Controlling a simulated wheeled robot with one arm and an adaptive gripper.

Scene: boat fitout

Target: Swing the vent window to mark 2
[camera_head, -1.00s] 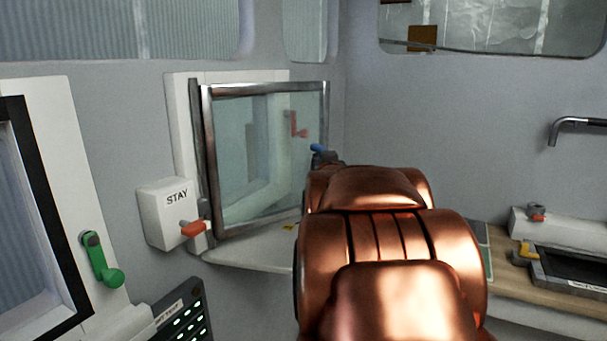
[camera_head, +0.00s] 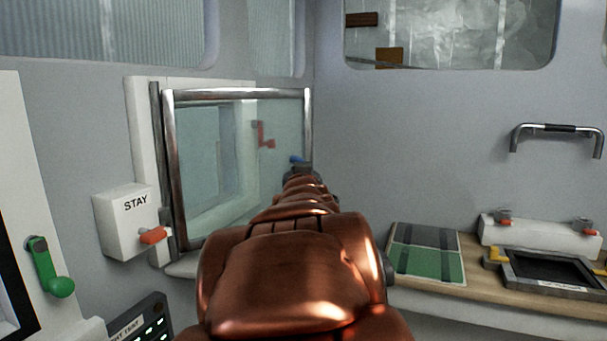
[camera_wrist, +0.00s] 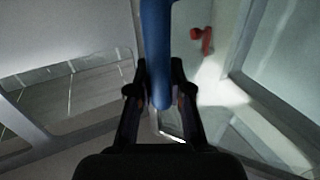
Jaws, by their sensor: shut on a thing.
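The vent window (camera_head: 240,150) is a glass pane in a metal frame, standing swung out from its white wall frame (camera_head: 143,150) at the left. Its blue handle (camera_head: 296,159) is at the pane's right edge. My gripper (camera_wrist: 158,88) is shut on the blue handle (camera_wrist: 156,50), which runs between the two dark fingers in the wrist view. In the head view my copper arm hides most of the gripper and much of the sill (camera_head: 185,268). I cannot see mark 2. A white box labelled STAY (camera_head: 125,220) with an orange lever (camera_head: 153,236) is beside the window's lower left corner.
A red handle (camera_head: 263,135) shows through the glass. A green handle (camera_head: 50,268) is at the left, above a panel with lit buttons (camera_head: 140,325). On the right, a wooden counter (camera_head: 440,294) bears a green-and-grey board (camera_head: 428,254) and a black tray (camera_head: 550,270). A grab bar (camera_head: 556,128) is above.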

